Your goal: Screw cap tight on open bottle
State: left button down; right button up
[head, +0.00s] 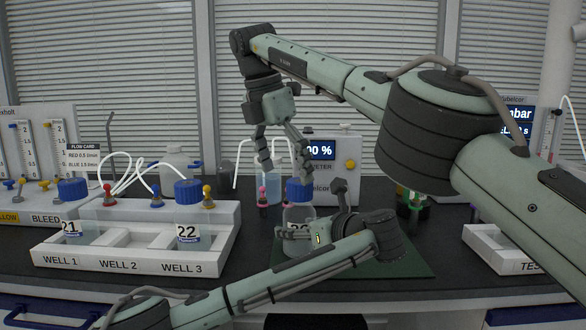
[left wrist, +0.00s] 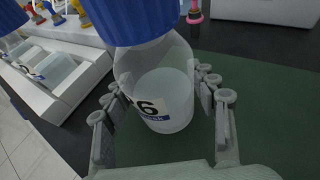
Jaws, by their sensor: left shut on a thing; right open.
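A clear bottle (head: 293,220) stands upright on the dark green mat, with a blue cap (head: 299,190) on its mouth. The bottle (left wrist: 165,95) and cap (left wrist: 138,18) also show in the left wrist view, where the label ends in a 6. How tight the cap sits cannot be told. My left gripper (head: 312,232) is low at the bottle, its fingers (left wrist: 165,108) shut around the bottle's body. My right gripper (head: 286,165) points down, open and empty, just above and slightly left of the cap.
A white rack (head: 130,262) with wells holds bottles 21 (head: 72,212) and 22 (head: 190,220), both blue-capped, at left. A display device (head: 335,170) and another bottle (head: 265,178) stand behind. A white tray (head: 500,255) is at right. The green mat (head: 400,262) has free room right.

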jog(key=s+a, duration=0.5)
jog(key=a, duration=0.2)
jog(key=shift+s, duration=0.4)
pick_arm(q)
jog(key=shift+c, duration=2.1)
grip_release()
jog(key=v, duration=1)
jog(key=shift+s+d, duration=0.2)
jog(key=shift+s+d+r, duration=0.3)
jog(key=shift+s+r, duration=0.1)
jog(key=shift+s, duration=0.2)
